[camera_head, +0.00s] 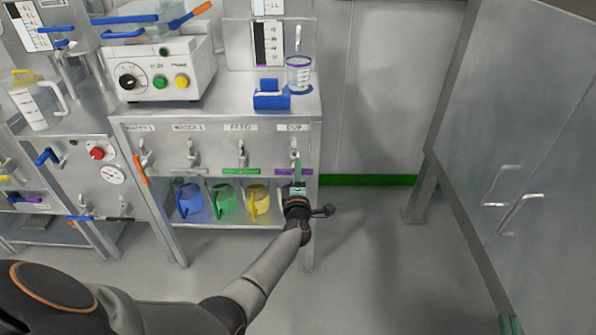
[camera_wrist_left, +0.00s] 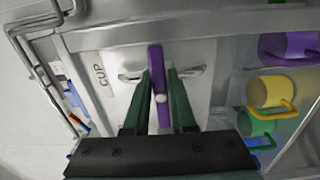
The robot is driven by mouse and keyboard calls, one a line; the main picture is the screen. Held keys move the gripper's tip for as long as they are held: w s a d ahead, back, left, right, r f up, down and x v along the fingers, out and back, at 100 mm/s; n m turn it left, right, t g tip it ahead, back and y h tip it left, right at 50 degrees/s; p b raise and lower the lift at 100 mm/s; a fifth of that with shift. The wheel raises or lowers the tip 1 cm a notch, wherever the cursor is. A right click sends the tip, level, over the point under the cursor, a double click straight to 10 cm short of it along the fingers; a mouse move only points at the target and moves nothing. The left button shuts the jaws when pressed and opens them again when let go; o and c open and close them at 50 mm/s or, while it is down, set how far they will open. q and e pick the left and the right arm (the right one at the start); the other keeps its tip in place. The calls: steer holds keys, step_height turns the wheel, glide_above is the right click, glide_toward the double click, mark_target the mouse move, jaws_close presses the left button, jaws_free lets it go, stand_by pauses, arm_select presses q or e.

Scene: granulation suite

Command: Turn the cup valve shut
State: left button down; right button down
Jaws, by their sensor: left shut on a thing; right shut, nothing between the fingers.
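The cup valve sits under the CUP label (camera_head: 293,127) on the steel panel. Its purple handle (camera_head: 308,171) lies level, crosswise to the upright outlet. In the left wrist view the purple handle (camera_wrist_left: 155,62) runs between the two green fingers. My left gripper (camera_head: 297,178) is shut on this handle from the front. The gripper hides part of the handle in the head view. My right gripper is in neither view.
Left of it are the green feed handle (camera_head: 241,171), a grey handle (camera_head: 190,170) and a tilted orange handle (camera_head: 139,169). Blue (camera_head: 188,199), green (camera_head: 222,200) and yellow (camera_head: 258,199) jugs stand below. A measuring cup (camera_head: 299,74) stands above. Floor right is clear.

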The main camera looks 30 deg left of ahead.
arm_select(q)
steer(key=shift+f, duration=0.1)
steer(key=c, duration=0.8)
jaws_free()
steer(key=shift+o, duration=0.2)
steer(key=shift+s+d, duration=0.1)
arm_select(e)
steer(key=shift+s, duration=0.1)
